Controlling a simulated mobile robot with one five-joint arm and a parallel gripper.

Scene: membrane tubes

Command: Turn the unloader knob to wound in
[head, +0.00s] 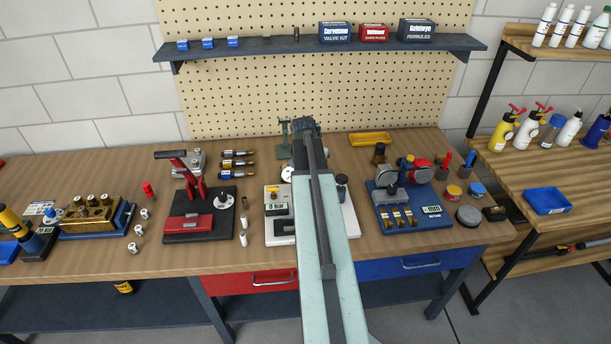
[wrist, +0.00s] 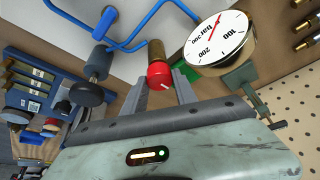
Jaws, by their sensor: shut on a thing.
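The unloader knob (wrist: 158,73) is red with a white mark on its face and sits on a brass body (wrist: 156,50) in the wrist view. My gripper (wrist: 160,80) has a finger on each side of the red knob and is shut on it. In the head view my arm covers the knob and the gripper's fingertips. A round white pressure gauge (wrist: 218,40) stands just right of the knob in the wrist view; it also shows left of my arm in the head view (head: 287,174). The rig's white base plate (head: 351,220) shows on both sides of my arm.
Blue pipes (wrist: 150,28) run behind the knob. A dark round knob (wrist: 84,92) stands to its left. A green stand (wrist: 240,76) is close on the right. On the bench, a red press (head: 196,200) is left of the rig and a blue-based unit (head: 440,212) is right.

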